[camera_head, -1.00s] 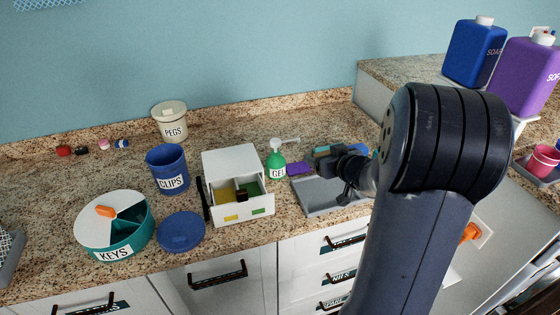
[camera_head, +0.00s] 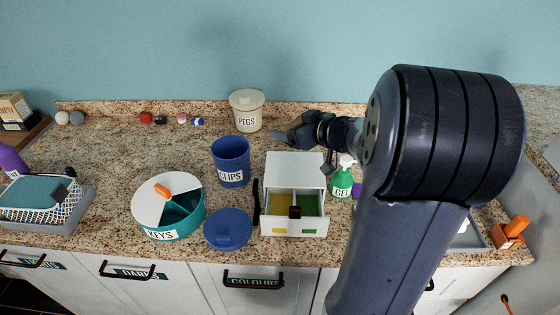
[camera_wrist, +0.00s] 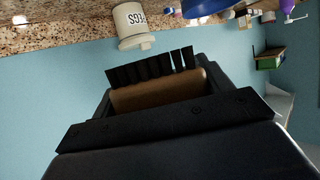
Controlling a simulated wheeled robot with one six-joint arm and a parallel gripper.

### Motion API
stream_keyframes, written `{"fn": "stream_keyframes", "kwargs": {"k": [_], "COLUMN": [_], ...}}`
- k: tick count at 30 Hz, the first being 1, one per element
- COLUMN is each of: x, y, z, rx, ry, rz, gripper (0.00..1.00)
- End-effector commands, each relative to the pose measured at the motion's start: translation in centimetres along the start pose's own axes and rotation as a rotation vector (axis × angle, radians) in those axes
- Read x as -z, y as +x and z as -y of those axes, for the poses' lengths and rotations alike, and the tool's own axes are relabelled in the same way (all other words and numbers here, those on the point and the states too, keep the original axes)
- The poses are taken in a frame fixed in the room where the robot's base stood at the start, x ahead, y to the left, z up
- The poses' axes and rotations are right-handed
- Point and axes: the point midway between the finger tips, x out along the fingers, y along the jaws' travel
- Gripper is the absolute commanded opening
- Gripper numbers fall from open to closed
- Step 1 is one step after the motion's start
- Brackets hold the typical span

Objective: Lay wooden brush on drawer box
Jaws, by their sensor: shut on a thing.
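The wooden brush (camera_wrist: 160,92), with a tan wood body and black bristles (camera_wrist: 152,68), sits between the jaws of my gripper in the wrist view. My gripper (camera_head: 284,137) is shut on it and held up behind the drawer box in the head view, where the brush is hard to make out. The drawer box (camera_head: 294,168) is white with a bare flat top. Its front drawer (camera_head: 293,226) is pulled open, showing yellow and green compartments and a dark handle.
The blue CLIPS cup (camera_head: 231,162) and blue round lid (camera_head: 228,229) stand left of the drawer box. The green GEL bottle (camera_head: 342,183) stands close on its right. The PEGS pot (camera_head: 247,110) is at the back, near my gripper. The KEYS tub (camera_head: 168,207) is further left.

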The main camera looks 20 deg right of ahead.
Motion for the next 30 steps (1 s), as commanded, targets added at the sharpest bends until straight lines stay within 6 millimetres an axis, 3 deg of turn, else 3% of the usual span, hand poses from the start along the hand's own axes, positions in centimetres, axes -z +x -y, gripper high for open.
{"fn": "stream_keyframes", "kwargs": {"k": [7,19,30], "x": [-4.3,-8.7,-9.2], "y": [1.7,3.5,3.8], "z": [0.1,0.1,0.1], "rx": [0.004,0.003,0.002], "ry": [0.006,0.004,0.000], "rz": [0.004,0.004,0.002], "gripper": [0.51,0.51,0.51]}}
